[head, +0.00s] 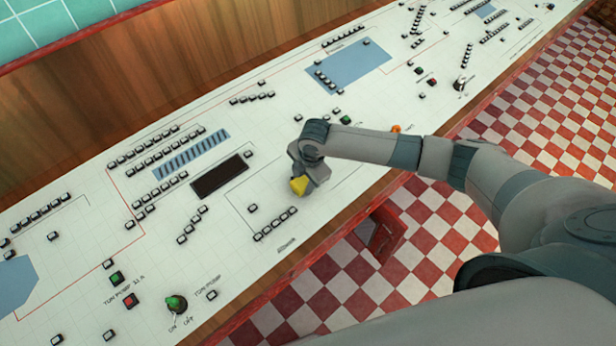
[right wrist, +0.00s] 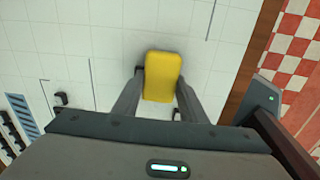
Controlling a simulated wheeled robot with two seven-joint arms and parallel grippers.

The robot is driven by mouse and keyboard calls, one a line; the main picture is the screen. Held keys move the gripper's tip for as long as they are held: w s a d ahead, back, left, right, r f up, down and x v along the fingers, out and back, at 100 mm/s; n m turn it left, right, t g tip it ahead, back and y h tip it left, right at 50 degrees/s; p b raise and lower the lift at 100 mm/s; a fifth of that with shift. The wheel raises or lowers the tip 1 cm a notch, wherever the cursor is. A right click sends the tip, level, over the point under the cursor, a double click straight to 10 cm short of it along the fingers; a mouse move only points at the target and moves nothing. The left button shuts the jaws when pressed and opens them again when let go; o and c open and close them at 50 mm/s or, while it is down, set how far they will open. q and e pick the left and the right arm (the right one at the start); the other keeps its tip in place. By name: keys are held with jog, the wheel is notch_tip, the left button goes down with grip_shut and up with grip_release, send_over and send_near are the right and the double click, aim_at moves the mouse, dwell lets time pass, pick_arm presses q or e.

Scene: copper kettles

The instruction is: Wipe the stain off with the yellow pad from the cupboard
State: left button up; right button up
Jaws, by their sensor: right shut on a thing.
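My right gripper (head: 300,188) is over the white control panel (head: 240,255), near its front edge. It is shut on the yellow pad (head: 299,185). In the right wrist view, the yellow pad (right wrist: 163,77) sits between the two grey fingers (right wrist: 158,95), against or just above the panel; I cannot tell which. No stain shows; the pad and gripper may hide it. A red open-looking compartment (head: 382,233) below the panel's front edge may be the cupboard. My left gripper is not in view.
Several small black-and-white buttons (head: 275,224) stand on the panel around the gripper. A dark display (head: 220,176) lies to its left. A green knob (head: 176,303) stands at lower left. The red and white checked floor (head: 440,230) is beyond the wooden front edge.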

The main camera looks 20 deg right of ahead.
aim_at(289, 197)
jog(key=shift+s+a, duration=0.2)
jog(key=shift+a, duration=0.3)
jog(key=shift+s+a+f, duration=0.1)
jog(key=shift+s+a, duration=0.15)
jog(key=shift+a, duration=0.4)
jog(key=shift+s+a, duration=0.2)
jog(key=shift+a, duration=0.4)
jog(key=shift+s+a+f, duration=0.1)
jog(key=shift+s+a, duration=0.15)
jog(key=shift+a, duration=0.4)
jog(key=shift+r, duration=0.1)
jog(key=shift+r, duration=0.85)
jog(key=shift+s+d+r, duration=0.1)
jog(key=shift+s+r, duration=0.05)
jog(key=shift+r, duration=0.55)
jog(key=shift+s+d+r, duration=0.1)
jog(key=shift+s+r, duration=0.1)
jog(key=shift+r, duration=0.5)
jog(key=shift+s+d+r, duration=0.1)
jog(key=shift+s+r, duration=0.05)
jog(key=shift+r, duration=0.55)
jog(key=shift+r, duration=0.1)
jog(key=shift+s+r, duration=0.15)
jog(key=shift+r, duration=0.55)
jog(key=shift+s+r, duration=0.15)
jog(key=shift+r, duration=0.5)
